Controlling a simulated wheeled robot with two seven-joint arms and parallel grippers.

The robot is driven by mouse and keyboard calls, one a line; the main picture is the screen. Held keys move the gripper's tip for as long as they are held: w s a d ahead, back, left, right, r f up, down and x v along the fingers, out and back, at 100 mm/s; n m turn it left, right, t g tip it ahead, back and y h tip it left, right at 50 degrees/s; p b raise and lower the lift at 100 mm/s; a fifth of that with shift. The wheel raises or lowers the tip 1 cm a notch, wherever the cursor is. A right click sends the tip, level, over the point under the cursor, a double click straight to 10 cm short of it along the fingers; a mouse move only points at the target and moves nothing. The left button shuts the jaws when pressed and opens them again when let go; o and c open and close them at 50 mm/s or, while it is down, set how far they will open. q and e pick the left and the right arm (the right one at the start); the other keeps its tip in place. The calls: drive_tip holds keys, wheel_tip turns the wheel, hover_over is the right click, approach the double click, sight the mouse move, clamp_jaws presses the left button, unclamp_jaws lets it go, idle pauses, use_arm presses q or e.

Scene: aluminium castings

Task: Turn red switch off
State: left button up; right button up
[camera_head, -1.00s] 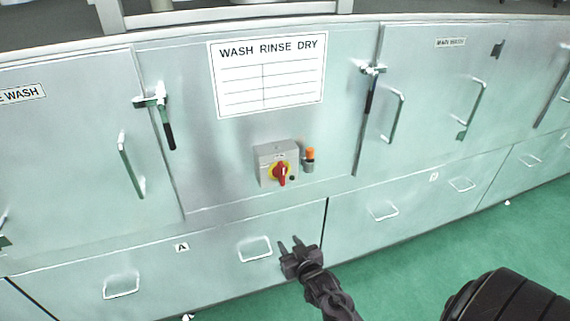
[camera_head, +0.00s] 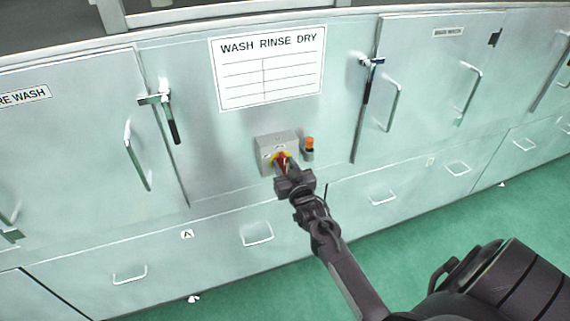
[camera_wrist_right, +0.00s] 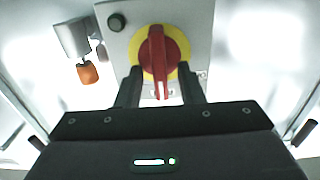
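The red switch (camera_wrist_right: 158,58) is a rotary knob on a yellow disc, on a grey box (camera_head: 267,141) fixed to the metal cabinet front. In the head view the red switch (camera_head: 281,158) is partly hidden by my right gripper. My right gripper (camera_head: 287,166) is directly in front of it. In the right wrist view the right gripper (camera_wrist_right: 160,88) is open, with one finger on each side of the knob's lower end. I cannot tell whether the fingers touch it. My left gripper is not in view.
An orange-tipped part (camera_head: 309,145) sits beside the box, and a small dark button (camera_wrist_right: 117,22) is on the box face. Door handles (camera_head: 393,104) and lever latches (camera_head: 168,115) stick out on both sides. Drawer handles (camera_head: 257,235) run below. The green floor (camera_head: 480,225) is clear at right.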

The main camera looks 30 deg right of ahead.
clamp_jaws()
drive_tip(key=shift+n, duration=0.3)
drive_tip(key=n, duration=0.4)
drive_tip(key=shift+w+a+f, duration=0.1)
drive_tip(key=shift+a, duration=0.15)
drive_tip(key=n, duration=0.5)
drive_tip(key=shift+a+f, duration=0.1)
drive_tip(key=shift+a, duration=0.05)
drive_tip(key=shift+a+f+n, duration=0.1)
drive_tip(key=shift+f+n, duration=0.05)
drive_tip(key=shift+n, duration=1.3)
drive_tip(key=shift+f+n, duration=0.15)
drive_tip(key=shift+n, duration=1.25)
drive_tip(key=shift+a+f+n, duration=0.1)
drive_tip(key=shift+f+n, duration=0.05)
drive_tip(key=shift+n, duration=1.3)
